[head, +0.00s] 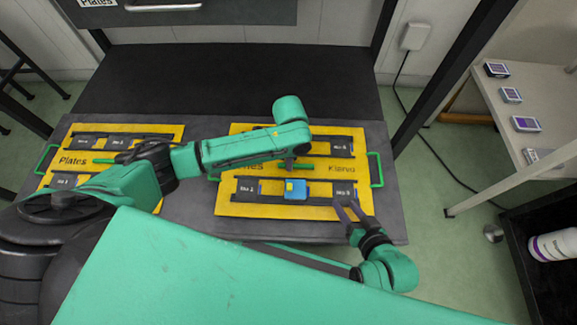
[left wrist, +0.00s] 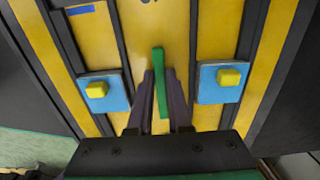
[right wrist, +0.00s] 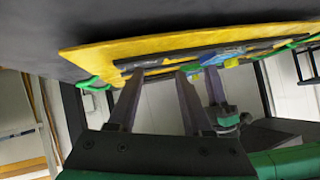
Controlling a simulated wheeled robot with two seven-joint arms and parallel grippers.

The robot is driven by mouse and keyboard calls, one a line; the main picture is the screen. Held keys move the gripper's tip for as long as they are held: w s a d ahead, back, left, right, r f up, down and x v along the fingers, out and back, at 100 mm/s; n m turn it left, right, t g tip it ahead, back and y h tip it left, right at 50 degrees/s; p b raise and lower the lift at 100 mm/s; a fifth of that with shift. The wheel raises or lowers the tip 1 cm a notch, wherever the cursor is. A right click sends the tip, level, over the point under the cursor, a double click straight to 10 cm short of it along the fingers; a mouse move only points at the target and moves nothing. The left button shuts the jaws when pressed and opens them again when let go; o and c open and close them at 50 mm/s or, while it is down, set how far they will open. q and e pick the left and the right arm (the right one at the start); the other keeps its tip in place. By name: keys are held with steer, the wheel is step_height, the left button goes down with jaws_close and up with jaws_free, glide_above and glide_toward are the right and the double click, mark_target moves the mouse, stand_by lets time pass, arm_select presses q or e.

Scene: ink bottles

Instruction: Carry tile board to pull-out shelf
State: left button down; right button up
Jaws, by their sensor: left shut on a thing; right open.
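A yellow tile board (head: 225,207) lies on the grey surface, with dark rails, several labelled tiles and green end handles. A blue tile with a yellow knob (head: 296,190) sits in its near rail. In the left wrist view, blue tiles (left wrist: 218,92) flank a green bar (left wrist: 159,60) at the board's middle. My left gripper (head: 289,164) is shut on that bar. My right gripper (head: 347,207) is open and empty by the board's near right corner; it also shows in the right wrist view (right wrist: 160,78). The left forearm hides part of the board. I cannot tell whether the board is lifted.
A second yellow board (head: 120,131) labelled "Plates" lies at left. The grey surface (head: 195,225) carries both boards, with a dark bare area (head: 230,80) behind it. A dark front with a handle (head: 165,7) is at the top. A side table (head: 530,85) stands at right.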

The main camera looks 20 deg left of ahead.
arm_select(q)
steer(key=shift+f+b, duration=0.3)
steer(key=shift+f, duration=0.3)
arm_select(e)
steer(key=shift+s+a+f+t, duration=0.1)
steer(key=shift+a+f+t, duration=0.4)
steer(key=shift+f, duration=0.2)
steer(key=shift+a+t+y, duration=0.2)
steer(key=shift+t+y, duration=0.1)
steer(key=shift+r, duration=0.25)
arm_select(q)
steer(key=c, duration=1.3)
jaws_free()
steer(key=shift+f, duration=0.2)
steer(key=o, duration=0.5)
steer(key=shift+c, duration=0.2)
steer(key=shift+r, duration=0.15)
